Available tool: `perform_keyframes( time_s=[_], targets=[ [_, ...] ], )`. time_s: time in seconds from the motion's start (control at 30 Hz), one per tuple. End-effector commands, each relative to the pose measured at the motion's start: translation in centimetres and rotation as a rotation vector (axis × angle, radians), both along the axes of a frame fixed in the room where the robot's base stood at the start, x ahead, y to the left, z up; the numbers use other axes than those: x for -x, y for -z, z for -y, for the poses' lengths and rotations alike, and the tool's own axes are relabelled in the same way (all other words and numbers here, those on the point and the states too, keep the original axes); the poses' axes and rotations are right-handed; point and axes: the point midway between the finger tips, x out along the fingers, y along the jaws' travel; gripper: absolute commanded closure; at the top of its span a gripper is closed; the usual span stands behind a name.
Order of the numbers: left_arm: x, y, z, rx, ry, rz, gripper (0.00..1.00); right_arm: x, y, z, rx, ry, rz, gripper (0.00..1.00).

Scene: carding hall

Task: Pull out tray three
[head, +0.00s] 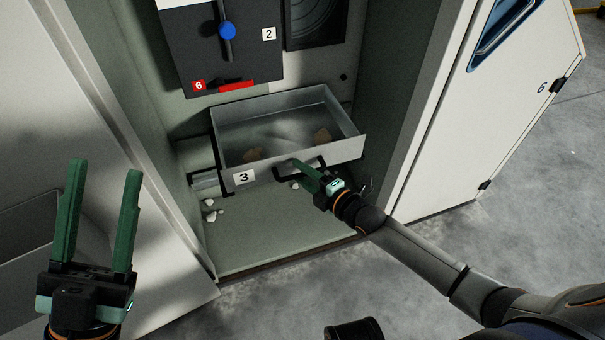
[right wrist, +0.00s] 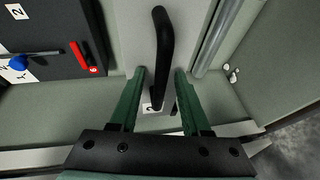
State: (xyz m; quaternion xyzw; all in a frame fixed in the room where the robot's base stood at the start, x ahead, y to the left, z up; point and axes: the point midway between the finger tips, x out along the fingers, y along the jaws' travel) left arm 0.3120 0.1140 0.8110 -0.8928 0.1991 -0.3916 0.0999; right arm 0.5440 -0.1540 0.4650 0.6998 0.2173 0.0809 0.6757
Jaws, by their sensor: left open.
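Tray three (head: 344,146) is a grey metal drawer with a "3" label (head: 244,177) in the lower part of the open cabinet. It stands partly out toward me and holds some brown tufts and greyish matter. Its black handle (head: 287,177) is on the front face. My right gripper (head: 304,172) is at this handle. In the right wrist view, the handle (right wrist: 163,40) passes between the green fingers, with a gap showing on both sides. My left gripper (head: 103,170) is open and empty at the lower left, away from the tray.
Above the tray is a dark panel with a blue knob (head: 227,31), a red bar (head: 236,87) and labels 2 and 6. White scraps (head: 211,214) lie on the cabinet floor. An open door (head: 500,110) stands at the right. Grey floor is clear in front.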

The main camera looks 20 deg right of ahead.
Motion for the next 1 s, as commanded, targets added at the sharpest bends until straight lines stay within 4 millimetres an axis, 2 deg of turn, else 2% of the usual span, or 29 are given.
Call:
perform_keyframes(
  time_s=[0.07, 0.4, 1.0],
  targets=[
    [0.01, 0.0, 0.01, 0.001, 0.001, 0.0, 0.5, 0.02, 0.01, 0.0, -0.001, 0.0, 0.0, 0.61],
    [0.01, -0.02, 0.01, 0.003, 0.001, -0.001, 0.5, 0.04, 0.01, 0.01, -0.001, 0.0, 0.0, 0.99],
    [0.02, 0.0, 0.0, 0.003, 0.001, -0.001, 0.5, 0.05, 0.01, 0.01, -0.001, 0.0, 0.0, 1.0]
  ],
)
